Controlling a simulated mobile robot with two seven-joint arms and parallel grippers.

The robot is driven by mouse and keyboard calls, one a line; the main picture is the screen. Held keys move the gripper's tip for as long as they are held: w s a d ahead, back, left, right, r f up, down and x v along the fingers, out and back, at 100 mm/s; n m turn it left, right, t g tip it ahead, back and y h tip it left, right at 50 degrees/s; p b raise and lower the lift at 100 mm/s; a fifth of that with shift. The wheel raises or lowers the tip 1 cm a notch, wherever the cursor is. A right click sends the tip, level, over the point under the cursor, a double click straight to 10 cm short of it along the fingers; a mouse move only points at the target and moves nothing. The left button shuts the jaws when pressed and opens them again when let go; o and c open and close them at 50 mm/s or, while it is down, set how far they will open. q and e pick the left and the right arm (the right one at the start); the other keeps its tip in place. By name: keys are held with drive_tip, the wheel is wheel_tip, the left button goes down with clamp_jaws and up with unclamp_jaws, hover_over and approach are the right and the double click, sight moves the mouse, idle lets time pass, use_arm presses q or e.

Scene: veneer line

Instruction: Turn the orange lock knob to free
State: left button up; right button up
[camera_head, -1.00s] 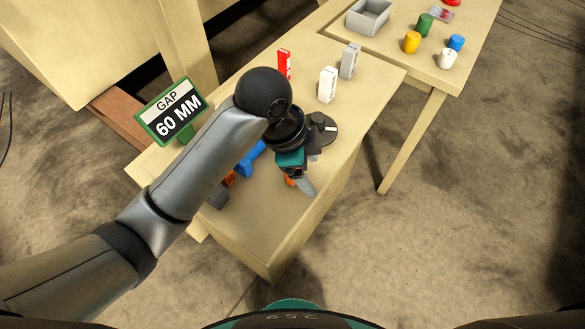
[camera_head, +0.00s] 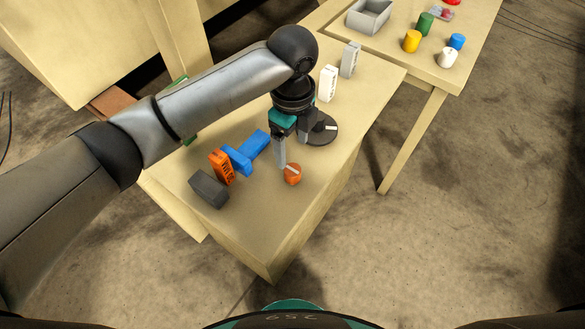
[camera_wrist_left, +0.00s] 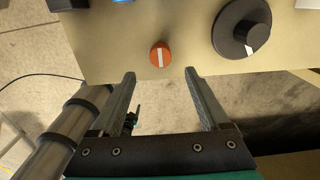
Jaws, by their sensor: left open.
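The orange lock knob (camera_head: 292,174) is a small round knob with a white line across its top, on the bench near its front edge. In the left wrist view the knob (camera_wrist_left: 160,54) lies just beyond the fingertips, centred between them, its white line running nearly straight up and down the picture. My left gripper (camera_head: 293,153) is open and empty, close to the knob; its fingers (camera_wrist_left: 160,73) are spread apart and do not appear to touch it. My right gripper is not in view.
A large dark dial (camera_head: 325,132) with a white mark is beside the gripper. Blue (camera_head: 240,158), orange (camera_head: 221,167) and dark grey (camera_head: 209,189) blocks lie to the left. White (camera_head: 328,84) and grey (camera_head: 349,60) blocks stand behind. The bench front (camera_head: 250,225) is clear.

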sight(293, 169)
use_arm(q)
wheel_tip(293, 169, down, 10)
drive_tip(key=shift+r+b, duration=0.2)
drive_tip(key=shift+b, duration=0.35)
drive_tip(key=shift+c, duration=0.3)
clamp_jaws()
